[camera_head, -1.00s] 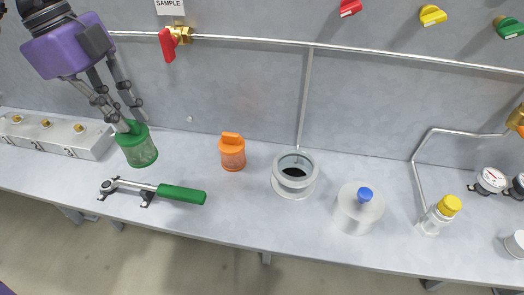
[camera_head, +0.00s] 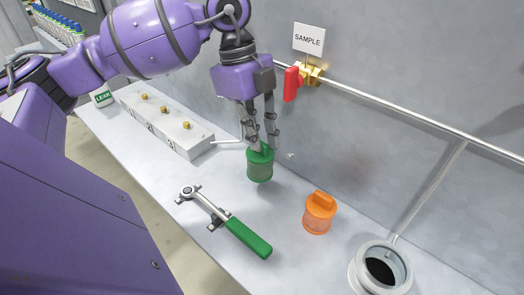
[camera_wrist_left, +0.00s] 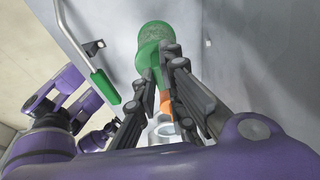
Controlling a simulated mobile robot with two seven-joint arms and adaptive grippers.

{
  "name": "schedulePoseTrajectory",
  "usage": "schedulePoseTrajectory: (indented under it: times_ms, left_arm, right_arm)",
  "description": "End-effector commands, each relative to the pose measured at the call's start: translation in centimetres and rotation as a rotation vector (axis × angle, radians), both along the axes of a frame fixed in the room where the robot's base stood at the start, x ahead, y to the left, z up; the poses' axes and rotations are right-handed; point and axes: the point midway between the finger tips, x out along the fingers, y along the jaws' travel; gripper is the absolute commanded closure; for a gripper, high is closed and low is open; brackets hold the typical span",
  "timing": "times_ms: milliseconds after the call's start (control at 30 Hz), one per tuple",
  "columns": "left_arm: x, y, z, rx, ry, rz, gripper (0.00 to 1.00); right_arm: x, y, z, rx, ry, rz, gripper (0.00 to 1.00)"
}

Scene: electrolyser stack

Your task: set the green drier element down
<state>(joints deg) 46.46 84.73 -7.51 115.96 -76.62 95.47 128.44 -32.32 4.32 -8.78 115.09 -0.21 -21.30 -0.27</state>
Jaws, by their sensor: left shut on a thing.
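The green drier element (camera_head: 260,167) is a short, ribbed green cylinder with a grip on top. It is upright beside the back wall, at the bench surface or just above it; I cannot tell whether it touches. My left gripper (camera_head: 262,147) comes down from above and is shut on its top grip. In the left wrist view, the green element (camera_wrist_left: 153,38) shows beyond the fingertips (camera_wrist_left: 163,65), which hide part of its grip. My right gripper is not in view.
A green-handled ratchet wrench (camera_head: 248,239) lies on holders in front. An orange element (camera_head: 319,214) and an open round housing (camera_head: 358,274) stand to the right. A metal block with brass fittings (camera_head: 165,124) is at the left. A red-handled valve (camera_head: 291,84) is above.

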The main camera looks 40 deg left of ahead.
Motion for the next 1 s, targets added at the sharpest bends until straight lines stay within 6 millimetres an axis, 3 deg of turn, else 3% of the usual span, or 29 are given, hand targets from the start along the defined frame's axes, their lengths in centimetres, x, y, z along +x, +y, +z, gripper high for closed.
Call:
schedulePoseTrajectory:
  times_ms: [333, 700, 733, 833, 1000]
  left_arm:
    - [-0.1, -0.1, -3.8, -0.001, 0.001, -0.002, 1.00]
    - [0.0, 0.0, -4.4, 0.001, 0.000, -0.001, 1.00]
    - [0.0, 0.0, -4.4, 0.001, 0.000, -0.001, 0.88]
    - [0.0, 0.0, -4.3, 0.001, -0.001, -0.001, 0.75]
    - [0.0, 0.0, -4.3, 0.001, -0.001, -0.001, 0.72]
  right_arm:
    - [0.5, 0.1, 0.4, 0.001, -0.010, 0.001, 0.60]
    - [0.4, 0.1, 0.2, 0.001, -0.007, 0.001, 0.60]
    - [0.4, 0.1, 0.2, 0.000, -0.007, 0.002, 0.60]
    - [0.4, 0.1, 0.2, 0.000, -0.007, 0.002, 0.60]
    - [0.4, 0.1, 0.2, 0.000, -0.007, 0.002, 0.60]
